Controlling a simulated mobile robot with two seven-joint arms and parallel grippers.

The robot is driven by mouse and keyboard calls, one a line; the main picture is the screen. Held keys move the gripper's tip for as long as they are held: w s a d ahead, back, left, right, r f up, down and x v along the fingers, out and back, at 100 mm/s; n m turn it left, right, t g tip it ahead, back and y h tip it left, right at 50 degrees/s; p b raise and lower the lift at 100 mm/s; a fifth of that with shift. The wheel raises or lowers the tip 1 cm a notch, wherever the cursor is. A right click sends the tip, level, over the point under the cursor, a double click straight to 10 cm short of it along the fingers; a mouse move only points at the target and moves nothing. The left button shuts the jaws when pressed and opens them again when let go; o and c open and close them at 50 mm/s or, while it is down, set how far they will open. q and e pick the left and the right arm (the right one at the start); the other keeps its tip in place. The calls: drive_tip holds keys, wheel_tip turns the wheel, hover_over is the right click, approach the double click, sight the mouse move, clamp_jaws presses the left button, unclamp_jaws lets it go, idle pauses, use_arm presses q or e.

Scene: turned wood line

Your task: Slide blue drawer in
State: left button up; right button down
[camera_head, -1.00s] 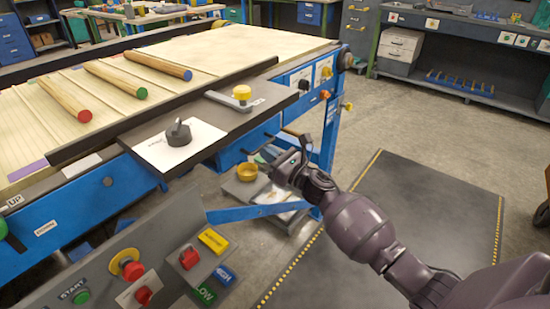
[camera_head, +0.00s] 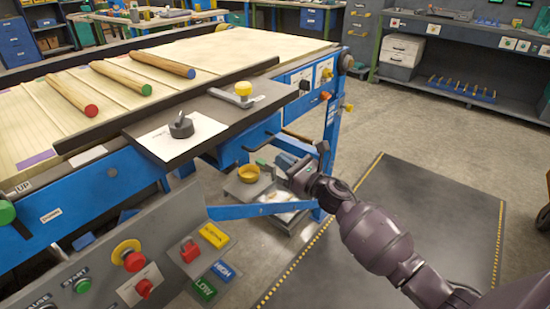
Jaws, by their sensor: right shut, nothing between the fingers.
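The blue drawer (camera_head: 251,138) is under the dark shelf at the near right corner of the blue-framed conveyor table. Its blue front shows below the shelf edge with a dark handle. I cannot tell from this angle how far it stands out. My right gripper (camera_head: 294,168) is to the right of and below the drawer front, apart from it. Its fingers are shut with nothing between them. My left gripper is not in view.
A control panel with a red stop button (camera_head: 134,261) is at the lower left. Wooden rods (camera_head: 162,64) lie on the table. A low shelf with a yellow bowl (camera_head: 249,173) is below the drawer. A dark floor mat (camera_head: 430,215) lies at the right with clear floor beyond.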

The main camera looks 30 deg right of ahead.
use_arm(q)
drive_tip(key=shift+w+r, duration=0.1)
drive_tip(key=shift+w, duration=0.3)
use_arm(e)
drive_tip(key=v, duration=0.8)
drive_tip(key=shift+s+d, duration=0.25)
drive_tip(key=shift+d, duration=0.05)
drive_tip(key=shift+f, duration=0.1)
use_arm(q)
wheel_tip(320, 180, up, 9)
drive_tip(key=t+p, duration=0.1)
drive_tip(key=p, duration=0.9)
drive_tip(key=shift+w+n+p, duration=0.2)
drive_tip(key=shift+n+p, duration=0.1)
drive_tip(key=shift+p, duration=0.05)
use_arm(e)
drive_tip(key=s+a+f+n+g+h, duration=0.2)
drive_tip(key=s+n, duration=0.9)
drive_tip(key=s+a+f+n+g+h, duration=0.3)
drive_tip(key=s+n, duration=0.7)
drive_tip(key=s, duration=0.1)
drive_tip(key=s+a+f+n+g+h, duration=0.2)
drive_tip(key=s+a+n, duration=0.1)
drive_tip(key=s+n, duration=0.8)
drive_tip(key=shift+s+f+n+g+h, duration=0.3)
drive_tip(key=shift+s+g, duration=0.1)
drive_tip(key=shift+s, duration=0.15)
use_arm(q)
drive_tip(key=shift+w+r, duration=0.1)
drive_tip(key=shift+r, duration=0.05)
